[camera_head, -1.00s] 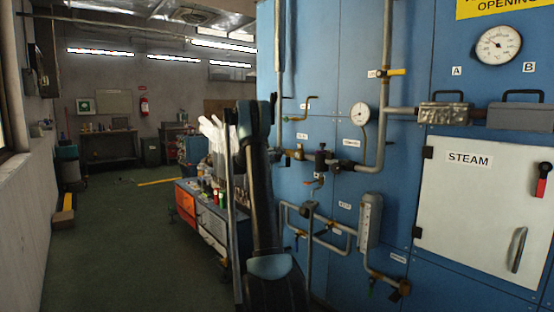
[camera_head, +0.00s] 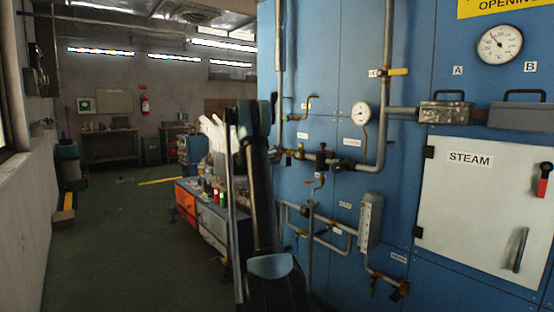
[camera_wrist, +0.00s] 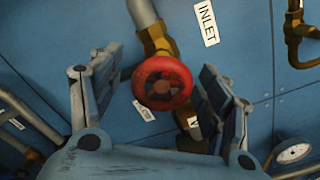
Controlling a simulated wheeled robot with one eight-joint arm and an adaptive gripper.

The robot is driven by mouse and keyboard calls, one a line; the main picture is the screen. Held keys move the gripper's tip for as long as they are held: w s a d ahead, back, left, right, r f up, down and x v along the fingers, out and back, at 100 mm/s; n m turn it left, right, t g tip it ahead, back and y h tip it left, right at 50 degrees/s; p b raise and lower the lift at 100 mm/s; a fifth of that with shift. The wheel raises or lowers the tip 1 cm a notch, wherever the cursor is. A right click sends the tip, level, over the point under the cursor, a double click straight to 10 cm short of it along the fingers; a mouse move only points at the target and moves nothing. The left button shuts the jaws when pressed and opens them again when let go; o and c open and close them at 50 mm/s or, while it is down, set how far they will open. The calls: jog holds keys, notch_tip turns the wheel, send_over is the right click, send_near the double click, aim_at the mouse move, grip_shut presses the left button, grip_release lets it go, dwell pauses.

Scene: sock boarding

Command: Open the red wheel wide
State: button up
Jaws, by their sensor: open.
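The red wheel (camera_wrist: 162,83) is a round handwheel on a brass valve (camera_wrist: 158,42) at the blue panel, in the middle of the wrist view. A grey pipe runs up from the valve, with an "INLET" label (camera_wrist: 207,23) beside it. I cannot tell how deep the fingers reach along the wheel. In the head view my raised arm stands before the panel's left edge, and I cannot make out the red wheel there.
The blue panel (camera_head: 403,168) carries pipes, a small gauge (camera_head: 361,113), a white "STEAM" door (camera_head: 470,205) and a large dial (camera_head: 499,44). A tool cart (camera_head: 205,222) stands left of my arm. The floor (camera_head: 130,250) at left is mostly clear.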

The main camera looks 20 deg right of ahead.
jog(key=shift+a, duration=0.1)
jog(key=v, duration=1.2)
jog(key=s+a+f+m+g+y, duration=0.15)
jog(key=s+m+y, duration=0.45)
jog(key=s, duration=1)
jog(key=s+a+f+m+g+y, duration=0.1)
jog(key=s+a+m+y, duration=0.1)
jog(key=s+m, duration=1.15)
jog(key=s+a+f+m+y, duration=0.3)
jog(key=s+a+f+m, duration=0.1)
jog(key=s, duration=0.7)
jog(key=s+a+f+m+g+y, duration=0.1)
jog(key=s+a+f+m+y, duration=0.2)
jog(key=s+a+f, duration=0.4)
jog(key=s+a+f+m+y, duration=0.3)
jog(key=s+a+f+m, duration=0.2)
jog(key=s, duration=1.1)
notch_tip(320, 180, down, 3)
jog(key=shift+s+a+m, duration=0.25)
jog(key=shift+s+m, duration=0.1)
jog(key=shift+s, duration=0.05)
jog(key=shift+g, duration=0.25)
